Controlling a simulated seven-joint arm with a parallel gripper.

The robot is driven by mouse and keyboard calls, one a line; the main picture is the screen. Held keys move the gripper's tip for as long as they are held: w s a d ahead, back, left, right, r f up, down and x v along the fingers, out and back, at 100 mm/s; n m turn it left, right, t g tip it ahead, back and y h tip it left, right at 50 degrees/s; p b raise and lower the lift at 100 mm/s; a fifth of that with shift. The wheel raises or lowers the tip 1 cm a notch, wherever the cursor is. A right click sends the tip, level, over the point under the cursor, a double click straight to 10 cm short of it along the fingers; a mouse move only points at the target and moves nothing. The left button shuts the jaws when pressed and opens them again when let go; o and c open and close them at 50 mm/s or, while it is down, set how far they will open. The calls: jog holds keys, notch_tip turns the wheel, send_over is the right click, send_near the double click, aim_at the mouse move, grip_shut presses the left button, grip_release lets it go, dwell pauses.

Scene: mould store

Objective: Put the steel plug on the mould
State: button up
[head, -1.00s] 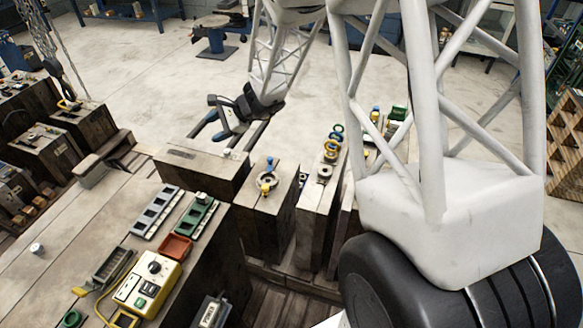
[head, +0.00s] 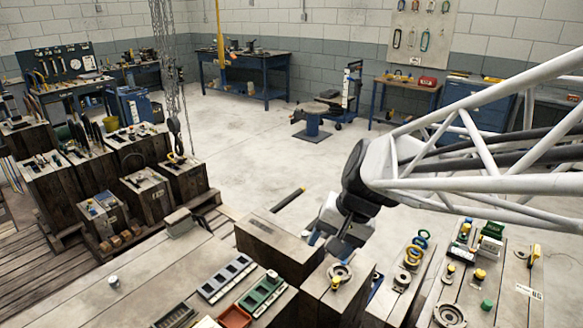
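A small silver-grey cylinder (head: 113,282), which looks like a steel plug, stands alone on the long bench at the left. A similar grey knob (head: 272,275) sits on the green tray. My gripper (head: 327,246) hangs pointing down at the far edge of a block-shaped mould (head: 349,300), well to the right of the cylinder. This mould has a round metal ring (head: 340,273) and a yellow-topped piece (head: 335,284) on top. Blue shows at one fingertip; the gap between the fingers is hidden, so I cannot tell whether they hold anything.
Grey tray (head: 226,278), green tray (head: 262,294) and red bin (head: 235,317) lie on the near bench. A lower block (head: 280,243) stands left of my gripper. Blocks with rings and coloured knobs (head: 480,275) stand at right. A chain hook (head: 174,127) hangs at left.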

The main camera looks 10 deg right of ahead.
jog(key=s+d+r+n+t+h, duration=0.1)
jog(key=s+d+n+h, duration=0.3)
jog(key=s, duration=0.7)
jog(key=shift+s+d+r, duration=0.3)
jog(key=shift+r, duration=0.35)
dwell(0.4)
